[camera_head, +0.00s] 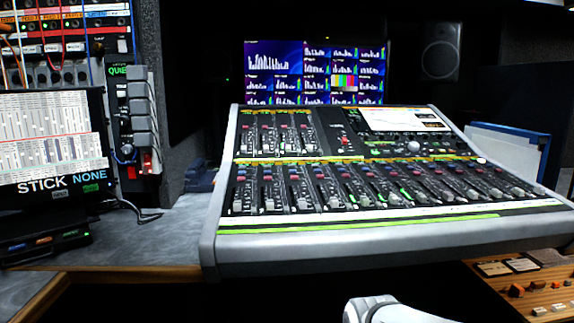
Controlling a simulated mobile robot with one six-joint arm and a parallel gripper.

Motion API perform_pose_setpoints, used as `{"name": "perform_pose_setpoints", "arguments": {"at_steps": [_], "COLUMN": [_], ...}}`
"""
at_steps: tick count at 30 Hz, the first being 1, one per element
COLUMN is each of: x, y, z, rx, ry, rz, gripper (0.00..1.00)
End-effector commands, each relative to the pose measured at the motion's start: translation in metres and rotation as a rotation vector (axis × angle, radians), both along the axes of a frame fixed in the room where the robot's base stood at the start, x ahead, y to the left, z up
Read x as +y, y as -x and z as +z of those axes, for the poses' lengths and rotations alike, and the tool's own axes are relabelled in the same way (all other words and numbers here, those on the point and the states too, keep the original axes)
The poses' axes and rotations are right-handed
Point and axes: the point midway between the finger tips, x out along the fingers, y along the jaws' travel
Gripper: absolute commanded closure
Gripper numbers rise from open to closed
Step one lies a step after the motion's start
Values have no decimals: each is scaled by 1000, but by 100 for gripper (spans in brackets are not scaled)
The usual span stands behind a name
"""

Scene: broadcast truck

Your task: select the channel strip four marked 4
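A grey mixing console (300,246) fills the middle and right of the view. Its lower bank holds a row of several channel strips with faders and coloured buttons. The strip fourth from the left in this bank (328,188) has dark faceplates and a light fader cap. The number markings are too small to read, so I cannot tell which strip bears a 4. A white rounded part of my arm shows at the bottom edge, in front of and below the console. My gripper itself is not in view.
A multi-picture monitor (274,58) and a speaker (440,48) stand behind the console. At left are a screen reading STICK NONE (48,145) and a button panel (135,120). A wooden-edged panel with knobs (540,285) is lower right. The space before the console is dark.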

Motion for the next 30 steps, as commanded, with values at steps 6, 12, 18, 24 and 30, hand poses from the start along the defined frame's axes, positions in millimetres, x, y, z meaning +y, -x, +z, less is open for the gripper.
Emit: {"name": "perform_pose_setpoints", "arguments": {"at_steps": [6, 12, 18, 24, 30], "x": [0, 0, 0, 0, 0], "y": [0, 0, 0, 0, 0], "z": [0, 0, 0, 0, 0], "rx": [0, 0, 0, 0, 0], "ry": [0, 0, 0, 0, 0], "rz": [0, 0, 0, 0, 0], "gripper": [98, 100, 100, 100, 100]}}
